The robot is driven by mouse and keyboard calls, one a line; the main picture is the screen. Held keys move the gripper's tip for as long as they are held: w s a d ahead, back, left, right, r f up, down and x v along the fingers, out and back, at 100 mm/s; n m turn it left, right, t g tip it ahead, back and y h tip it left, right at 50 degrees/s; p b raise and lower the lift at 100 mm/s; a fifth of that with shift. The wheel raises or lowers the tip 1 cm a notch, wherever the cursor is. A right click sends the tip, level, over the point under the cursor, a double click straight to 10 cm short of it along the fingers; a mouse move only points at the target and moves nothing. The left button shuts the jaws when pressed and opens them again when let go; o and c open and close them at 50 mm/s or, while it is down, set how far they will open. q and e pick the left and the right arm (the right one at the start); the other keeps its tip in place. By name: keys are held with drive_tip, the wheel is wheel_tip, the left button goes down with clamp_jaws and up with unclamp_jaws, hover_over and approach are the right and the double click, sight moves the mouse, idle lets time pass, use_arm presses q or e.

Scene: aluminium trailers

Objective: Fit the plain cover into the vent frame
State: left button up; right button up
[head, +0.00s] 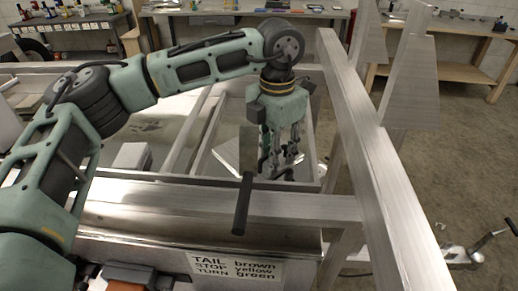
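My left gripper (278,165) points down inside the trailer's framed bed, and its fingers look spread with nothing clearly between them. A shiny flat silver plate (229,154) lies tilted just left of and behind the fingers; it may be the plain cover, but I cannot be sure. I cannot tell whether the fingers touch it. I cannot make out the vent frame in this view. My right gripper is not in view.
An aluminium rail (370,165) runs along the right, with upright tapered plates (411,80) beside it. A dark upright bar (243,205) stands in front of the gripper. A labelled panel (237,268) is at the front. Workbenches (455,45) stand at the back.

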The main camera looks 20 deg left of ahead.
use_arm(q)
drive_tip(key=shift+c, duration=0.4)
clamp_jaws()
